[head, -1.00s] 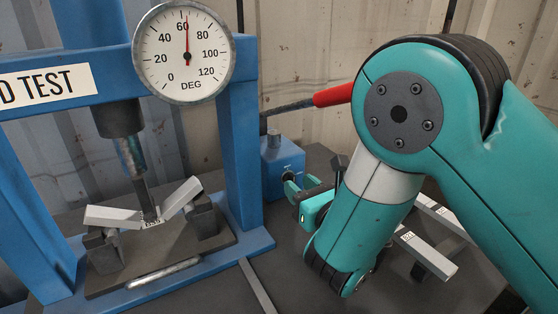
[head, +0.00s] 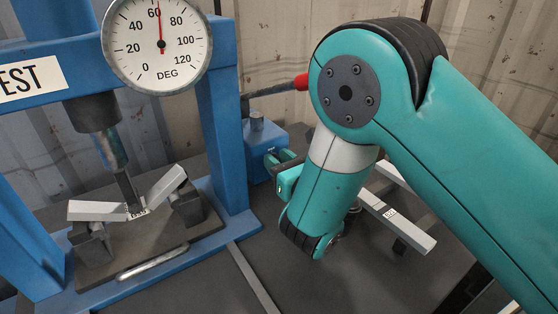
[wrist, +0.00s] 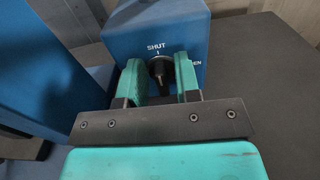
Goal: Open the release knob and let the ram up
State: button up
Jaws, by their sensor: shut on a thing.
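The release knob (wrist: 160,70) is a small dark knob on the front of the blue pump block (wrist: 190,25), below the word SHUT. A second label at its right is partly covered by a finger. My gripper (wrist: 161,75) is shut on the knob, one teal finger on each side; it also shows at the block in the head view (head: 284,160). The knob's exact angle is hard to tell. In the head view the ram (head: 113,155) is down, its tip at the middle of a grey bar (head: 97,211) bent into a V.
The blue press frame (head: 222,130) carries a dial (head: 157,45) reading just above 60 degrees. A pump handle with a red grip (head: 301,82) rises behind my arm. Pale labelled bars (head: 405,226) lie right of my arm. The bench front is mostly clear.

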jog(key=m, duration=0.5)
jog(key=shift+w+d+m, duration=0.2)
jog(key=shift+d+m, duration=0.1)
jog(key=shift+m, duration=0.1)
jog(key=m, duration=0.5)
jog(key=shift+w+d+f, duration=0.15)
jog(key=shift+d+f, duration=0.05)
jog(key=m, duration=0.4)
jog(key=shift+d+f+p, duration=0.1)
jog(key=shift+f+p, duration=0.1)
jog(key=shift+p, duration=0.1)
jog(key=shift+f+m, duration=0.2)
jog(key=shift+m, duration=1.2)
jog(key=o, duration=0.6)
jog(key=shift+c, duration=0.2)
